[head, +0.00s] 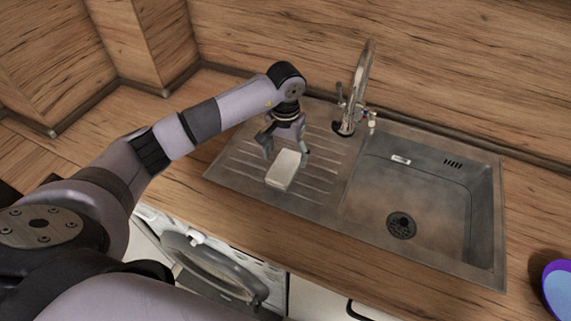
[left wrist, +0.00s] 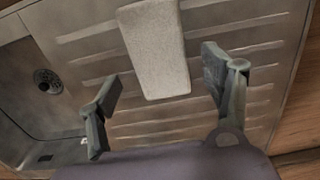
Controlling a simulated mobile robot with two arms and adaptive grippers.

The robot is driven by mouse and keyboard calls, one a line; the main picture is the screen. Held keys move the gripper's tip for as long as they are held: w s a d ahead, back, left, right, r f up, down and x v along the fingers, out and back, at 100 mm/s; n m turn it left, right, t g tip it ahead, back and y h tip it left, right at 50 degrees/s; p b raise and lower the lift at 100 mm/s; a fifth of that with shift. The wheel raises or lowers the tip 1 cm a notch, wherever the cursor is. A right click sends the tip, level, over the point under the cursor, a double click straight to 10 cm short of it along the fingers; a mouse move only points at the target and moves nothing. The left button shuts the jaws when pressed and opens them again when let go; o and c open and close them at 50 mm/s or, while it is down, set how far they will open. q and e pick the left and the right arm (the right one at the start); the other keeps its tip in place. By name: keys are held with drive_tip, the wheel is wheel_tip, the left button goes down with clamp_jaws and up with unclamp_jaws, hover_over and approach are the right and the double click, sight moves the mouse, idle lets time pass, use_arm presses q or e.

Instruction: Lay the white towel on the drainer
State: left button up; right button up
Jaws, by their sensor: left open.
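The white towel (head: 284,170) is a small folded oblong lying on the ribbed drainer (head: 236,165) left of the sink bowl. It also shows in the left wrist view (left wrist: 156,50), flat across the drainer's ridges. My left gripper (head: 287,152) is over the drainer at the towel's far end. In the left wrist view the gripper's fingers (left wrist: 168,92) are spread wide, one to each side of the towel's near end, with nothing between them. I cannot tell the exact height of the fingertips above the drainer. My right gripper is not in view.
The sink bowl (head: 420,200) with its drain is right of the drainer. A tall chrome tap (head: 358,90) stands behind, close to my left gripper's right. A purple and blue item (head: 558,288) is at the right edge. A washing machine (head: 215,265) is below the counter.

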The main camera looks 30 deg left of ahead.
sight(286, 163)
use_arm(q)
wheel_tip(286, 163, up, 8)
drive_tip(key=b, duration=0.2)
drive_tip(key=shift+f, duration=0.15)
